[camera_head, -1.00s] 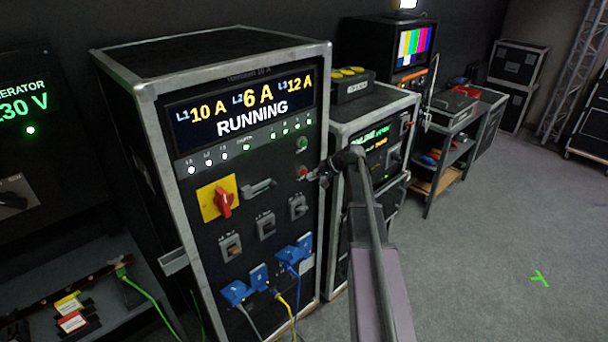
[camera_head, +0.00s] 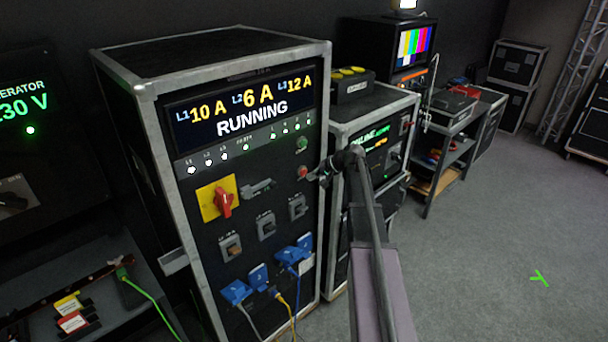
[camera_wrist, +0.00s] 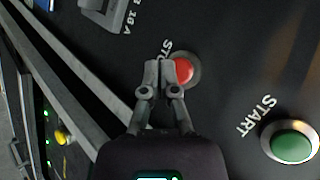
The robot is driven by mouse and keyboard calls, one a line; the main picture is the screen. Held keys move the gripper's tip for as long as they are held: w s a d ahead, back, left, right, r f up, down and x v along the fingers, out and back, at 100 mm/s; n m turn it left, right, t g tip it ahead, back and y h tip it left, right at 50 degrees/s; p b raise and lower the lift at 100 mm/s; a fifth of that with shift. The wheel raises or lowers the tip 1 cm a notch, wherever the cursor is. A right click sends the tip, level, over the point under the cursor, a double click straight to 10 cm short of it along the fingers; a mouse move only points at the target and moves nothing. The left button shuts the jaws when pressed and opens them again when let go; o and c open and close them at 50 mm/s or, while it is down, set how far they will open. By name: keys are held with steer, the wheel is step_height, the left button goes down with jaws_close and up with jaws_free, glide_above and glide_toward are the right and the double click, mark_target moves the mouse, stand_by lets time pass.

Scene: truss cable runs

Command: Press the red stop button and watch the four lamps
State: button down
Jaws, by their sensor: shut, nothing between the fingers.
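The red stop button (camera_head: 302,171) is on the front panel of the tall rack, below the green start button (camera_head: 301,145). In the wrist view the red button (camera_wrist: 184,72) shows beside the fingertips of my gripper (camera_wrist: 160,76), partly behind them. My gripper (camera_head: 319,172) is shut and empty, close in front of the panel; I cannot tell whether it touches the button. Small lit lamps run in a row under the display, with a group at the right (camera_head: 285,131). The display (camera_head: 245,105) reads RUNNING, with 10 A, 6 A and 12 A.
A red rotary switch on a yellow plate (camera_head: 218,199) and several breakers sit lower on the panel. Blue plugs with cables (camera_head: 236,291) hang below. A second rack (camera_head: 378,108) stands close at the right. Open grey floor (camera_head: 480,260) lies further right.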

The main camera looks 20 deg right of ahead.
steer(key=shift+w, duration=0.15)
steer(key=shift+w+a, duration=0.15)
steer(key=shift+w, duration=0.15)
steer(key=shift+w+a, duration=0.15)
steer(key=shift+w, duration=0.25)
stand_by(1.2)
steer(key=shift+s, duration=0.2)
stand_by(0.3)
steer(key=shift+s+d, duration=0.3)
steer(key=shift+s, duration=0.3)
steer(key=shift+s, duration=0.1)
steer(key=shift+s+d, duration=0.3)
steer(key=shift+s, duration=0.45)
steer(key=shift+s+d, duration=0.25)
steer(key=shift+s, duration=0.5)
steer(key=shift+s+d, duration=0.3)
steer(key=shift+s, duration=0.45)
